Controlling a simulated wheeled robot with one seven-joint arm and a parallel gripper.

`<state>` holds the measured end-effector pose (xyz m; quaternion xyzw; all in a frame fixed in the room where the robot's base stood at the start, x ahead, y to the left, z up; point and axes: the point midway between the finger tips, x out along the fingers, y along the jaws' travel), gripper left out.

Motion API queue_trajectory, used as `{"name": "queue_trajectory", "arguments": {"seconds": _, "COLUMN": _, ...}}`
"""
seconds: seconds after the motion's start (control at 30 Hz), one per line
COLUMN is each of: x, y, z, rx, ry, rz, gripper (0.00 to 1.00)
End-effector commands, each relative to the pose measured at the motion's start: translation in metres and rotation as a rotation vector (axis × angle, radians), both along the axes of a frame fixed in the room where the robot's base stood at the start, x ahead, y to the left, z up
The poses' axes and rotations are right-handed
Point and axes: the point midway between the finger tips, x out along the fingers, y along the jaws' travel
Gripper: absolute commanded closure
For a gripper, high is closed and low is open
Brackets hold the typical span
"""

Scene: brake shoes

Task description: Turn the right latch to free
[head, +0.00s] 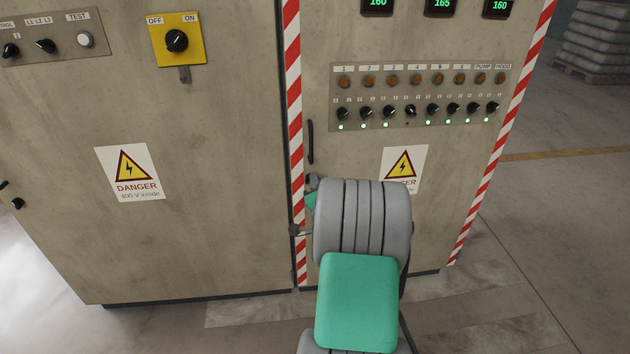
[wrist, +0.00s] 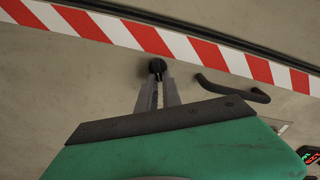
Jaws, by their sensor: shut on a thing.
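The right latch (wrist: 157,66) is a small dark round knob on the beige cabinet front, close to the red-and-white striped edge. In the wrist view my gripper (wrist: 158,83) reaches up to it with its two grey fingers close together, shut on the knob at their tips. The fingers cover part of the knob, so its turn angle cannot be read. In the head view the dark latch (head: 294,230) shows at the left of my grey and green arm, which hides most of my gripper and the door around it.
A dark bar handle (head: 310,142) stands out from the right door above the latch; it is also right of my fingers in the wrist view (wrist: 233,90). A panel of knobs and lamps (head: 418,97) lies above my arm. A danger sign (head: 403,165) is partly covered.

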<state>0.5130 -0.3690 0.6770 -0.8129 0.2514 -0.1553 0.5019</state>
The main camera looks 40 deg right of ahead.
Motion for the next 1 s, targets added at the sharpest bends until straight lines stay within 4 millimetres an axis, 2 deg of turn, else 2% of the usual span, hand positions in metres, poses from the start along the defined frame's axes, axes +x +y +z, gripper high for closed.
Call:
{"name": "queue_trajectory", "arguments": {"seconds": 0.5, "x": 0.0010, "y": -0.0005, "z": -0.0027, "rx": 0.321, "ry": -0.221, "rz": 0.004, "gripper": 1.00}}
{"name": "queue_trajectory", "arguments": {"seconds": 1.0, "x": 0.0013, "y": -0.0006, "z": -0.0042, "rx": 0.396, "ry": -0.276, "rz": 0.005, "gripper": 1.00}}
